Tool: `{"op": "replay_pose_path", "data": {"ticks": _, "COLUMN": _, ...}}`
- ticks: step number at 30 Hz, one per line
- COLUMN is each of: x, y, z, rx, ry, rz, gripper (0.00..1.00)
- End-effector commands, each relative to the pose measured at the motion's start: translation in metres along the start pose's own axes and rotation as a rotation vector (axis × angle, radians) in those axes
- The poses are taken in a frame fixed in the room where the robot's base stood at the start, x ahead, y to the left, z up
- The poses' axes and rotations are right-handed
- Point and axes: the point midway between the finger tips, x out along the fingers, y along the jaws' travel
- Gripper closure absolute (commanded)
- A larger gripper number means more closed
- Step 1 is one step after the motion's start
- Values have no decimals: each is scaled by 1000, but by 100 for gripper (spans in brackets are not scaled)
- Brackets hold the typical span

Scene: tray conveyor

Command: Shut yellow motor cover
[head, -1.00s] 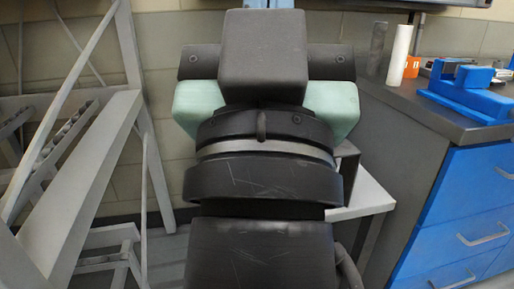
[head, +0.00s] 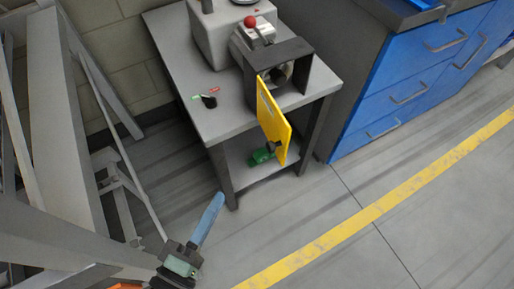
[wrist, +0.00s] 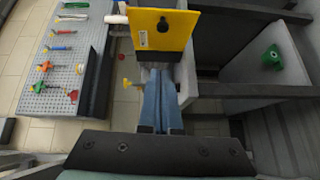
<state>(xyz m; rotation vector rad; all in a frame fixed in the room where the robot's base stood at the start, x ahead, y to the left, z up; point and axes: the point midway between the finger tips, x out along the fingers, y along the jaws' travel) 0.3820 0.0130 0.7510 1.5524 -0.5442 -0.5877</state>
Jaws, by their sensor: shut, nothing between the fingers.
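The yellow motor cover (head: 272,122) stands swung open at the front of a dark square housing (head: 292,52) on a small grey table. The round motor opening behind it shows. In the wrist view the yellow cover (wrist: 160,30) is at the top centre, beyond my fingers. My gripper (head: 218,200) is low and to the left of the cover, in front of the table and apart from it. Its blue fingers (wrist: 162,85) are together with nothing between them.
The grey table (head: 180,50) carries a grey machine body with a red knob (head: 250,21). A green object (head: 264,154) is on its lower shelf. Blue drawers (head: 400,85) stand to the right. A grey frame (head: 60,100) is at the left. Floor in front is clear.

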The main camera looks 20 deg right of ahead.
Motion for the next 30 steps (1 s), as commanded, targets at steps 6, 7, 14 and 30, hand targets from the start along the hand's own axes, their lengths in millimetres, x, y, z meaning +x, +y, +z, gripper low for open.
{"op": "replay_pose_path", "data": {"ticks": 6, "x": 26, "y": 0, "z": 1, "rx": -2, "ry": -4, "rz": 6, "gripper": 100}}
{"op": "replay_pose_path", "data": {"ticks": 7, "x": 32, "y": 0, "z": 1, "rx": -1, "ry": -4, "rz": 6, "gripper": 100}}
{"op": "replay_pose_path", "data": {"ticks": 14, "x": 83, "y": 0, "z": 1, "rx": 1, "ry": -4, "rz": 5, "gripper": 100}}
{"op": "replay_pose_path", "data": {"ticks": 30, "x": 127, "y": 1, "z": 29, "rx": 1, "ry": 0, "rz": 3, "gripper": 100}}
